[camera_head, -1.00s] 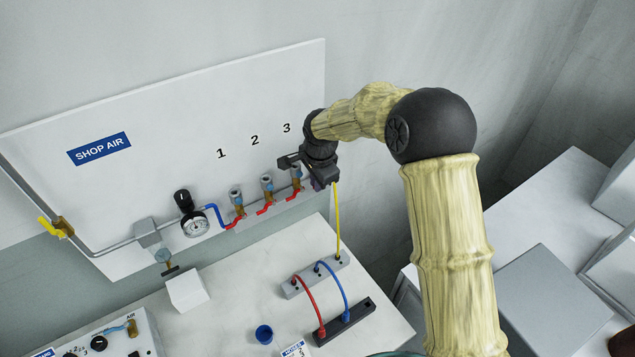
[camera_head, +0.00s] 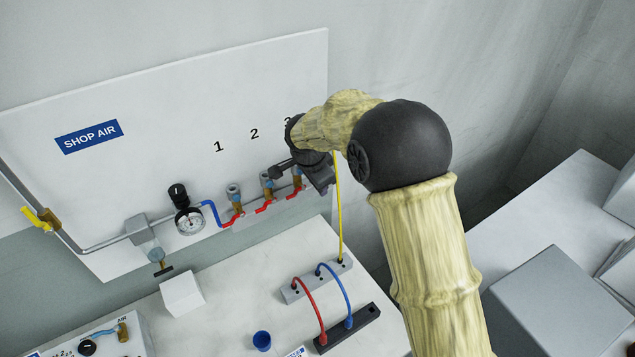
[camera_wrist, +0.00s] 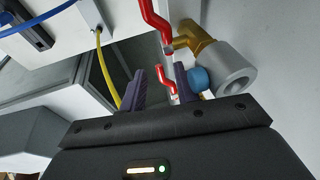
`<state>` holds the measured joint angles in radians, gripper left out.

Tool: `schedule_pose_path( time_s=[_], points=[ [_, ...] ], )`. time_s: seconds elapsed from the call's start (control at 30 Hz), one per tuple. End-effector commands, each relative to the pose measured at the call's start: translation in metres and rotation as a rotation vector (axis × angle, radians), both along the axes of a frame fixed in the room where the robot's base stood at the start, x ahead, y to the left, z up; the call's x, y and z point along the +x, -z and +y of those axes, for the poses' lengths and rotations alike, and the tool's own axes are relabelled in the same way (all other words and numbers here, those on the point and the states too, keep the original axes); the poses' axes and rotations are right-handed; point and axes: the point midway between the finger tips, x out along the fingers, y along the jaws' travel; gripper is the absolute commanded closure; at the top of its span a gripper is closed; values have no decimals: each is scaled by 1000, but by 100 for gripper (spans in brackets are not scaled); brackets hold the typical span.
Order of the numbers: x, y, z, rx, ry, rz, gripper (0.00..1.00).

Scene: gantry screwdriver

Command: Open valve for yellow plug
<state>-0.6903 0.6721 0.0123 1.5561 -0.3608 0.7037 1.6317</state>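The yellow hose (camera_head: 339,210) rises from a grey socket block (camera_head: 330,270) to behind my gripper (camera_head: 320,187); its upper end is hidden. Valve 3, with red handle (camera_head: 297,193) and brass body, is on the wall board beside my gripper and partly covered. In the wrist view, my gripper (camera_wrist: 158,74) has two purple fingers apart, with a gap between them. A red handle (camera_wrist: 152,20) and brass fitting (camera_wrist: 194,38) lie beyond the fingertips. Another red piece (camera_wrist: 172,84) shows in the gap near the right finger. The yellow hose (camera_wrist: 111,72) runs behind the left finger.
Valves 1 (camera_head: 234,195) and 2 (camera_head: 267,182) are left of my gripper, with red handles. A gauge (camera_head: 189,221) and a yellow-handled valve (camera_head: 38,219) are farther left. Red (camera_head: 313,295) and blue (camera_head: 340,290) hoses join the socket block to a black block (camera_head: 347,328).

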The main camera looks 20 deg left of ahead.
Motion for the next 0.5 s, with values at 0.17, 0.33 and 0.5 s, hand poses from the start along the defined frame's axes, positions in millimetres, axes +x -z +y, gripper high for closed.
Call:
schedule_pose_path(
  time_s=[0.17, 0.33, 0.5],
  points=[
    [0, 0, 0, 1, 0, -1, 69],
    [-1, -4, 1, 1, -1, -1, 69],
    [-7, -23, 2, 3, -2, -4, 69]
  ],
)
